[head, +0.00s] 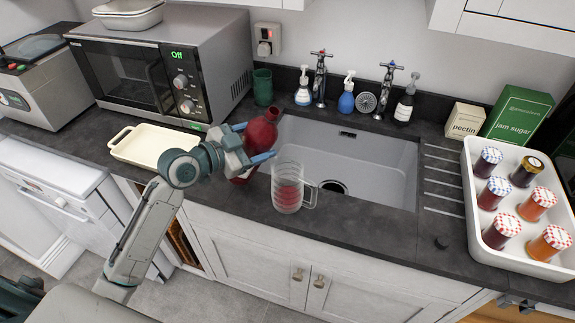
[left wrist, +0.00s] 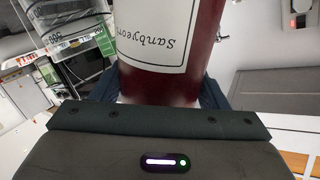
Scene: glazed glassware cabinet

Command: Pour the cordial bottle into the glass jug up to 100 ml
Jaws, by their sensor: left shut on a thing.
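In the left wrist view the bottle (left wrist: 170,75) shows a white label with upside-down lettering. The clear glass jug (head: 288,174) stands on the counter in front of the sink, just right of the bottle, handle to the right. Red shows in its lower part.
The sink (head: 370,165) lies behind and right of the jug. A cream tray (head: 150,148) is at left, below the microwave (head: 150,75). A green tumbler (head: 262,87) stands behind the bottle. A white tray (head: 475,215) of several jam jars fills the right.

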